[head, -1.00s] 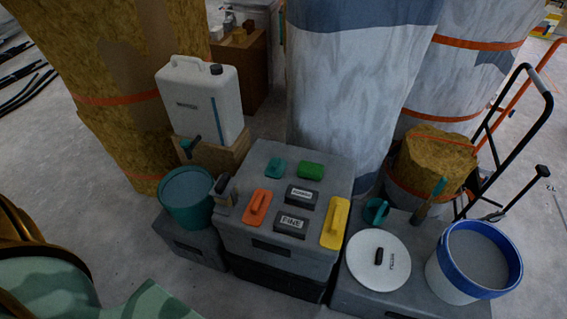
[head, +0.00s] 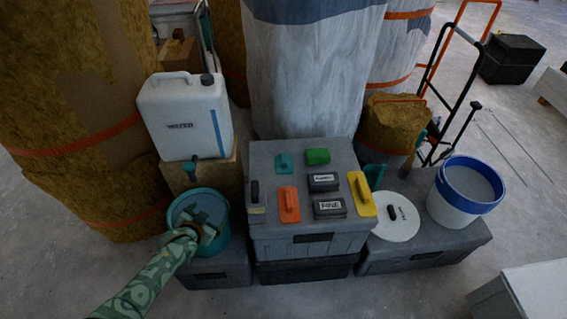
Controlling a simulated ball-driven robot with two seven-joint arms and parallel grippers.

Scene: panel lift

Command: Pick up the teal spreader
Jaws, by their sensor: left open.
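A small teal tool (head: 284,163), likely the teal spreader, lies on the grey box top (head: 262,150), at its back left beside a green block (head: 318,156). Another teal piece (head: 374,172) shows to the right, partly hidden behind the yellow float. My left gripper (head: 208,230) is open and empty, over or in front of the teal bucket (head: 184,203), left of and nearer than the grey box. It is apart from the teal tool. My right gripper is not in view.
An orange float (head: 289,204), a yellow float (head: 362,194) and two labelled dark blocks (head: 323,182) share the box top. A white water can (head: 185,118) stands behind the bucket. A white lid (head: 395,218) and blue-rimmed bucket (head: 467,184) stand right.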

